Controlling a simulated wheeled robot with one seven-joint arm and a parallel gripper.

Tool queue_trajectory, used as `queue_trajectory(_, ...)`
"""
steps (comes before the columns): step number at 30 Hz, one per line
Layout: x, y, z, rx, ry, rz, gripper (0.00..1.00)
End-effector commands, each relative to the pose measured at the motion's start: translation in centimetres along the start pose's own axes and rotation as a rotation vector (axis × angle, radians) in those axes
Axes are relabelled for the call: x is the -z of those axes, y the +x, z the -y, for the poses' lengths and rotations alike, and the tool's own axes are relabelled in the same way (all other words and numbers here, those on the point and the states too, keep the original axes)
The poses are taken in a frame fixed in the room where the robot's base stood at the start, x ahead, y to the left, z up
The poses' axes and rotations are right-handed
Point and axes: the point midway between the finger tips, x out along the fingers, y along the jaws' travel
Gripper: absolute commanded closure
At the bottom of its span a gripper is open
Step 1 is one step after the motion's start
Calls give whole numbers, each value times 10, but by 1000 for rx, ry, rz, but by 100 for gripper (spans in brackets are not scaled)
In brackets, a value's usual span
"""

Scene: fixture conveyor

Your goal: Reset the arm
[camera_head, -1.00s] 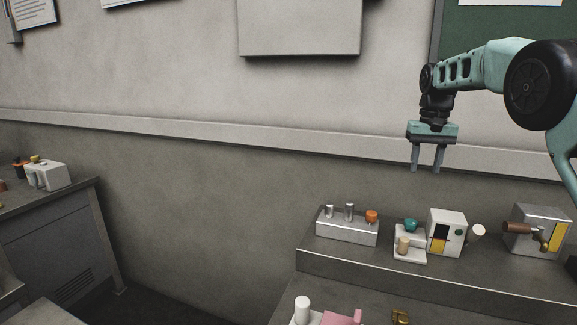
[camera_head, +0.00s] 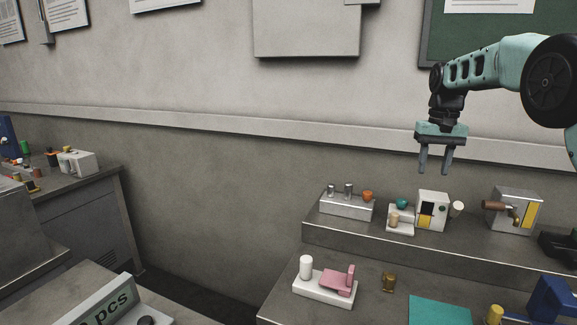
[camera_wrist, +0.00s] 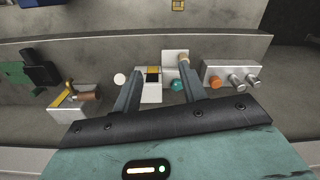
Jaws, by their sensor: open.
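My arm reaches in from the right of the head view. My gripper (camera_head: 435,160) hangs pointing down in front of the wall, above the raised shelf (camera_head: 275,238). Its two fingers are apart with nothing between them. In the wrist view my gripper (camera_wrist: 155,75) is also open and empty, with the shelf fixtures seen beyond its fingers. It appears clear of everything below it.
On the shelf stand a metal block with pegs and an orange knob (camera_head: 345,207), a white box fixture (camera_head: 432,211) and a metal box with a brown handle (camera_head: 515,211). A white and pink fixture (camera_head: 325,288) sits on the lower bench. Another bench (camera_head: 85,210) is at left.

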Motion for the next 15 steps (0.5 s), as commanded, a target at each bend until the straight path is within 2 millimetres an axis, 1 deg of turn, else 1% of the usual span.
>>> queue_trajectory(8,-23,2,31,32,-55,6,58)
queue_trajectory(11,-38,3,48,48,-87,8,58)
queue_trajectory(14,-56,5,67,66,-125,10,58)
queue_trajectory(15,-65,6,76,73,-143,11,58)
